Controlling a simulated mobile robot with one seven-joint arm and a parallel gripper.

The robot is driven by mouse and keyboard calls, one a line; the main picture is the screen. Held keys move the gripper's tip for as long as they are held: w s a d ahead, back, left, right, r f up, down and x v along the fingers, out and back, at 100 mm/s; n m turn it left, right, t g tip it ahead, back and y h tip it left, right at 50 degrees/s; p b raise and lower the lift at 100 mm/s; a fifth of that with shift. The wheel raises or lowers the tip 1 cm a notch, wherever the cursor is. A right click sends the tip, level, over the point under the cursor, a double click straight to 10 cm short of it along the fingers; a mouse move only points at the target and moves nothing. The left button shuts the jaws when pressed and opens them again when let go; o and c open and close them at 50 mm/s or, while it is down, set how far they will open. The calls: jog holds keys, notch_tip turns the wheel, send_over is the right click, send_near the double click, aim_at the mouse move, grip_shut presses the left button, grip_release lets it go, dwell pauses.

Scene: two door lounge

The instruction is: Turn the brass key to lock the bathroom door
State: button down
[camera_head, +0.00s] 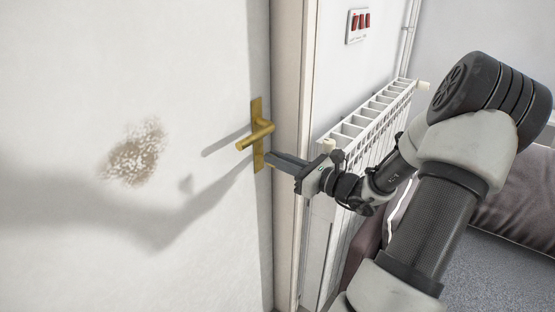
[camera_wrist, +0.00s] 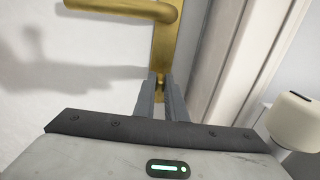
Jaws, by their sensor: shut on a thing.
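The white bathroom door (camera_head: 90,80) fills the left of the head view and appears closed against its frame. Its brass plate (camera_head: 257,108) carries a brass lever handle (camera_head: 255,136), which points left and is about level. My gripper (camera_head: 270,158) reaches in from the right to the lower part of the plate, just below the lever. In the wrist view, my gripper (camera_wrist: 161,84) is shut on the brass key (camera_wrist: 160,80) at the plate's lower end. Only a small bit of the key shows between the fingertips; its turn angle cannot be told.
The pale door frame (camera_head: 289,120) stands right of the plate. A white radiator (camera_head: 365,118) is on the wall behind my arm, with a switch panel (camera_head: 358,25) above it. A dark cushioned seat (camera_head: 510,205) is at the right. The door has a brownish worn patch (camera_head: 136,154).

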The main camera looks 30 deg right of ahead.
jog(key=shift+n, duration=0.3)
jog(key=shift+s+a+f+n+b, duration=0.15)
jog(key=shift+n+b, duration=1.05)
jog(key=shift+n, duration=1.65)
jog(key=shift+a+f+n+b, duration=0.25)
jog(key=shift+n+b, duration=0.9)
jog(key=shift+n, duration=1.65)
jog(key=shift+s+a+f+n+b, duration=0.15)
jog(key=shift+n+b, duration=1.05)
jog(key=shift+n, duration=1.65)
jog(key=c, duration=1.8)
grip_release()
